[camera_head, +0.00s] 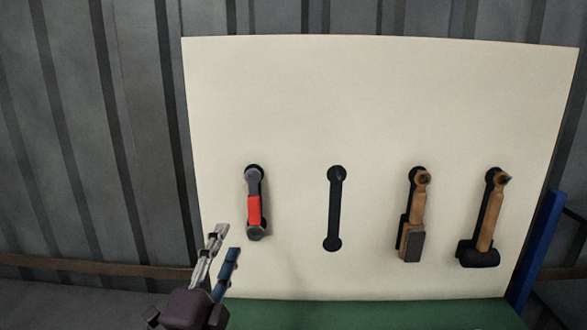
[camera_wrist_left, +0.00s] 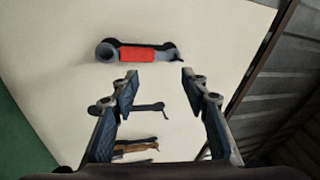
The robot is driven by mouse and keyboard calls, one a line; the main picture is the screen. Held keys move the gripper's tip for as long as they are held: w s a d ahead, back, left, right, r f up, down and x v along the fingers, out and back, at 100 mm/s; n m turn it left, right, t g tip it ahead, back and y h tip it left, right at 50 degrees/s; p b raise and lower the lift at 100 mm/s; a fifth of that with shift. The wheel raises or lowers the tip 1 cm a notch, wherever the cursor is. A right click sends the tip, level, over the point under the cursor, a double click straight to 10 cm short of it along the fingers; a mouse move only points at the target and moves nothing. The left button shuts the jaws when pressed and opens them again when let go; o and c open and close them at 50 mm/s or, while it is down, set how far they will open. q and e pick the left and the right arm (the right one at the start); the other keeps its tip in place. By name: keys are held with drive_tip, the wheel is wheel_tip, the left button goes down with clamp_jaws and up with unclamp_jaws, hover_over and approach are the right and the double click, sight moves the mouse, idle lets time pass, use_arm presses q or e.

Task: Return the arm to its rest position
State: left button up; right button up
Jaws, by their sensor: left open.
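My left gripper (camera_head: 222,256) comes in at the bottom left of the head view, in front of the lower left corner of the white board. Its two fingers are apart with nothing between them. In the left wrist view the open fingers (camera_wrist_left: 157,85) frame part of the board and point toward a tool with a red grip (camera_wrist_left: 137,54). That tool also hangs on the board in the head view (camera_head: 254,205), up and to the right of the gripper and apart from it. My right gripper is not in view.
The white board (camera_head: 290,100) holds an empty black tool outline (camera_head: 334,210), a wooden-handled brush-like tool (camera_head: 413,215) and a wooden-handled hammer (camera_head: 485,225). A green surface (camera_head: 380,313) lies below, a blue post (camera_head: 540,245) stands right, and a grey corrugated wall (camera_head: 90,130) is behind.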

use_arm(q)
drive_tip(key=s+a+f+n+g+y, duration=0.1)
drive_tip(key=s+a+f+n+g, duration=0.15)
drive_tip(key=f, duration=0.55)
drive_tip(key=s+a+f+n+g+y, duration=0.2)
drive_tip(key=s+f+n+g, duration=0.15)
drive_tip(key=f, duration=0.45)
drive_tip(key=s+a+f+n+g+y, duration=0.1)
drive_tip(key=s+a+f+n+g, duration=0.25)
drive_tip(key=f, duration=0.45)
drive_tip(key=s+f+n+g, duration=0.35)
drive_tip(key=s+f, duration=0.25)
drive_tip(key=s, duration=0.5)
drive_tip(key=s+f+n+g, duration=0.35)
drive_tip(key=s+f, duration=0.35)
drive_tip(key=s, duration=0.5)
wheel_tip(320, 180, down, 32)
drive_tip(key=s+g+b, duration=0.2)
drive_tip(key=b, duration=0.3)
drive_tip(key=s+a+f+g+b, duration=0.1)
drive_tip(key=s+f+b, duration=0.3)
drive_tip(key=s+f, duration=1.2)
wheel_tip(320, 180, down, 4)
drive_tip(key=shift+s+a+r+m, duration=0.2)
drive_tip(key=shift+s+a+m, duration=0.15)
drive_tip(key=shift+a, duration=0.35)
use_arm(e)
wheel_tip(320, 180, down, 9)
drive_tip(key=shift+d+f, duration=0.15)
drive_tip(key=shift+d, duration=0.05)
